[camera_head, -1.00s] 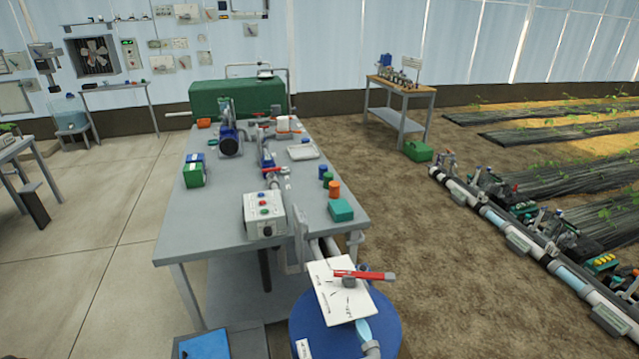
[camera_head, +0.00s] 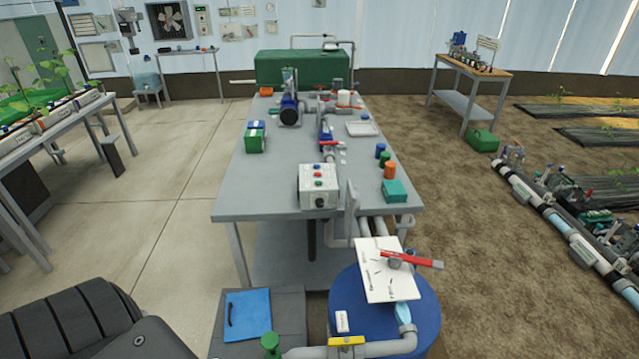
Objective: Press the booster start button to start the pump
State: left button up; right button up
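A white control box (camera_head: 308,190) stands near the front edge of the grey bench (camera_head: 262,185). A blue pump motor (camera_head: 289,112) sits further back on the bench, joined to pipework. Neither of my grippers is in view. A dark ribbed part of my own arm shows at the lower left, far from the control box.
A plant rack (camera_head: 45,145) is at left. Concrete floor between rack and bench is clear.

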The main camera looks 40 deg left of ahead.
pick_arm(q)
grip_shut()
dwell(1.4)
